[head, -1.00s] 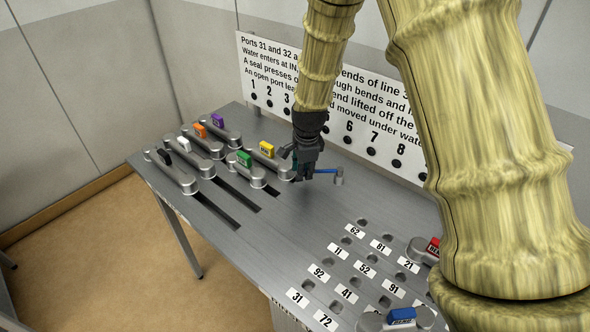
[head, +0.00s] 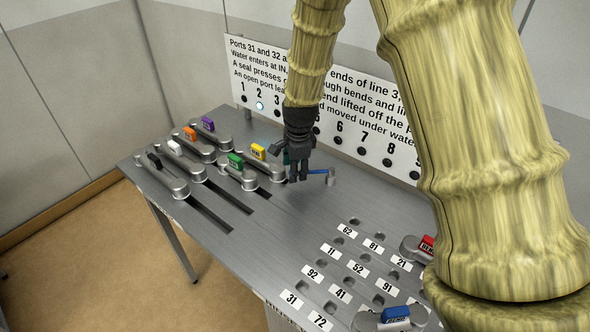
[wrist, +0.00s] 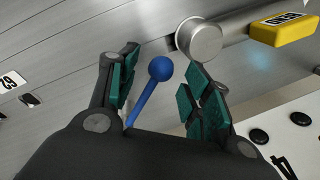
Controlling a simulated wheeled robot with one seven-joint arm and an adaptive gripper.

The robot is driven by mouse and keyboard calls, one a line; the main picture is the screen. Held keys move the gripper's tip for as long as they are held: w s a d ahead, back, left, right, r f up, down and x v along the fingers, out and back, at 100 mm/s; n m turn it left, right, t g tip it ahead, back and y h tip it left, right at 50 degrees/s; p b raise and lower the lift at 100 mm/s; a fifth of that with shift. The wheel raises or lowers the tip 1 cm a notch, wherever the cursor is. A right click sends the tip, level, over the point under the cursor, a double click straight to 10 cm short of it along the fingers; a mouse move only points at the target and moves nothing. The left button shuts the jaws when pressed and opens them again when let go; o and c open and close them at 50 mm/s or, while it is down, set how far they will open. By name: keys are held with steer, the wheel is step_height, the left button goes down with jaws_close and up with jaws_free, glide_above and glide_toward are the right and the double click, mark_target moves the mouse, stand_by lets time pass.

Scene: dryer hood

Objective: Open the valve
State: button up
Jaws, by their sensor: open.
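In the wrist view the blue lever (wrist: 146,93) ends in a round knob and lies between the two fingers. Contact with the lever cannot be told. The lever's base is hidden behind the gripper body in the wrist view.
A yellow-tagged grey bend (head: 262,168) lies close to the fingers; it also shows in the wrist view (wrist: 205,40). Several other tagged bends stand at left along slots. Numbered ports and blue-tagged (head: 395,314) and red-tagged (head: 428,245) bends lie at right. A sign panel (head: 335,110) stands behind.

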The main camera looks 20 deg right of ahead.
step_height(320, 180, up, 10)
steer(key=s, duration=0.2)
stand_by(0.4)
